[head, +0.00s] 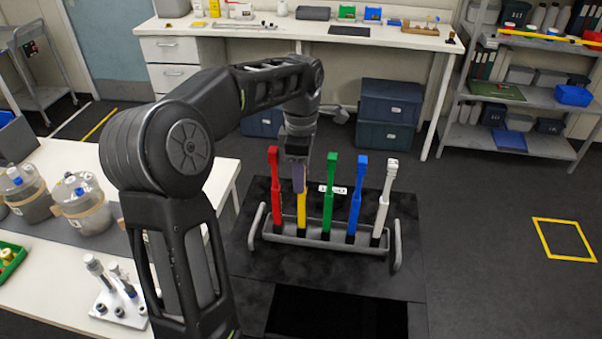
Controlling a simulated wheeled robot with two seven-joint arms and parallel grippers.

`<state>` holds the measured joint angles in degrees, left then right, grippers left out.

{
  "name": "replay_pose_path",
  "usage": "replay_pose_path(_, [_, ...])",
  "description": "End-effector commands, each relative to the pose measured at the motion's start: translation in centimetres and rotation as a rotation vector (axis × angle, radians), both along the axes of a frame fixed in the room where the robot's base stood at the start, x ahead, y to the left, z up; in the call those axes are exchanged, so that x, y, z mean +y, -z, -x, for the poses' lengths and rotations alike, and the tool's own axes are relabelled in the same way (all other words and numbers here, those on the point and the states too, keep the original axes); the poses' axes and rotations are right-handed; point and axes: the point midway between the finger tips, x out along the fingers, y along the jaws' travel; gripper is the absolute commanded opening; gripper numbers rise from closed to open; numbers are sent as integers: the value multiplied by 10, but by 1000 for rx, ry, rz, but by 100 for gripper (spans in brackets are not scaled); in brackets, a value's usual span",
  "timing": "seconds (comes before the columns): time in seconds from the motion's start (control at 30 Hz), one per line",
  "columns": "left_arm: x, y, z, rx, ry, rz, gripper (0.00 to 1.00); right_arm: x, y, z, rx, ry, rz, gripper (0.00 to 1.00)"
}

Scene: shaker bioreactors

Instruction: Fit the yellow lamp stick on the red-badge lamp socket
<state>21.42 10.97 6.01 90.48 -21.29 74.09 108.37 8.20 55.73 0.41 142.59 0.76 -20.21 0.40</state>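The yellow lamp stick (301,211) stands in a grey rack (333,243) between the red and green sticks. Its lower part shows; its upper part is hidden by my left gripper (298,184). The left gripper points down from above, with its fingers at the upper part of the yellow stick. I cannot tell whether the fingers are closed on it. My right gripper is not in view. I cannot make out a red-badge lamp socket in this view.
A red stick (274,190), green stick (329,190), blue stick (357,195) and white stick (384,200) flank the yellow one. Floor at right is clear around a yellow floor marking (541,236).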

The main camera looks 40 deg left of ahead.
Motion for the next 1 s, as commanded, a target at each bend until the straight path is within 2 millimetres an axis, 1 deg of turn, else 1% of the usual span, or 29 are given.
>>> replay_pose_path(0.03, [0,0,0,0,0,0,32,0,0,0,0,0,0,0])
replay_pose_path(0.07, [0,0,0,0,0,0,29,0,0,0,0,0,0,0])
replay_pose_path(0.4, [0,0,0,0,0,0,2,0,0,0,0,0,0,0])
replay_pose_path(0.43, [0,0,0,0,0,0,0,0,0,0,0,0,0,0])
replay_pose_path(0.77, [0,-1,0,-1,0,0,0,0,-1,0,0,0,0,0])
replay_pose_path(1.0, [0,-8,0,-1,1,0,0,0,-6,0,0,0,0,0])
